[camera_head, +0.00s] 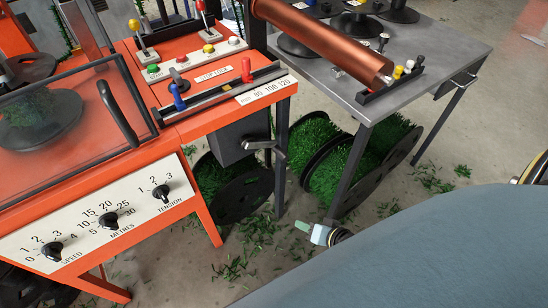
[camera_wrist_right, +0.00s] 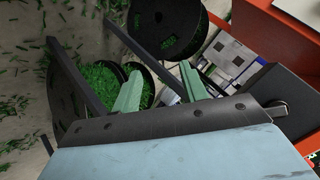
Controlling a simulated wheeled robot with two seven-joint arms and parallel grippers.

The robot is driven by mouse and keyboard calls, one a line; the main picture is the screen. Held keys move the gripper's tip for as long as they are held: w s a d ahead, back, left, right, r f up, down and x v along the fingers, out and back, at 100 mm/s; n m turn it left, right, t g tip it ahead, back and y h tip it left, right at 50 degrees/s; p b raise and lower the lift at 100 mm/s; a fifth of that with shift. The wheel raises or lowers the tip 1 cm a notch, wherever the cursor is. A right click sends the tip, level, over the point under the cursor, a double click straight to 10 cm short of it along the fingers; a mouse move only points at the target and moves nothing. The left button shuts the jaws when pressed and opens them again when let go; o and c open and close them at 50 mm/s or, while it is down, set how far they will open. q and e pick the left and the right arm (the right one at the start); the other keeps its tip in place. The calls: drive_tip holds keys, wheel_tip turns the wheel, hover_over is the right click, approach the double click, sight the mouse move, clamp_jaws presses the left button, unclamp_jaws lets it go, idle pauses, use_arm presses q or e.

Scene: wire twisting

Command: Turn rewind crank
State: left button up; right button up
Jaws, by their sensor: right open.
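The rewind crank (camera_head: 268,147) is a grey metal handle on the right side of a dark box (camera_head: 238,141), under the right end of the orange machine. Its arm slants down to the right. My right gripper (camera_head: 302,227) shows as pale green fingertips, below and to the right of the crank and apart from it. My left gripper is out of view.
The orange machine (camera_head: 117,195) carries dials, levers and a clear guard. A grey metal table (camera_head: 440,50) with a copper roller (camera_head: 325,42) stands at the right. Reels of green material (camera_head: 334,170) sit beneath it. Green scraps lie on the floor (camera_head: 385,205).

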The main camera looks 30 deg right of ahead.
drive_tip(key=w+r+m+t+b, duration=0.2)
drive_tip(key=w+r+m+t, duration=0.2)
drive_tip(key=r+m, duration=0.2)
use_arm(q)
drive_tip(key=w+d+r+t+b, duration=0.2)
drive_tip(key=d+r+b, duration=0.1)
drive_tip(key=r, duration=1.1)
use_arm(e)
drive_tip(key=m+t, duration=0.4)
drive_tip(key=m, duration=0.3)
approach(273, 146)
drive_tip(key=shift+h, duration=0.4)
drive_tip(key=w, duration=0.2)
drive_tip(key=w+b, duration=0.1)
drive_tip(key=w, duration=0.2)
drive_tip(key=w+f+b, duration=0.1)
drive_tip(key=w, duration=0.1)
drive_tip(key=shift+w+a, duration=0.15)
drive_tip(key=shift+w, duration=0.05)
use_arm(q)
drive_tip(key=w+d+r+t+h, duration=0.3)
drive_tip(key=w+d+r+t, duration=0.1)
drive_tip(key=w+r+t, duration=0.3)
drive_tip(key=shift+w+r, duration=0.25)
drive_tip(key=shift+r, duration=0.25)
use_arm(e)
drive_tip(key=shift+w, duration=0.5)
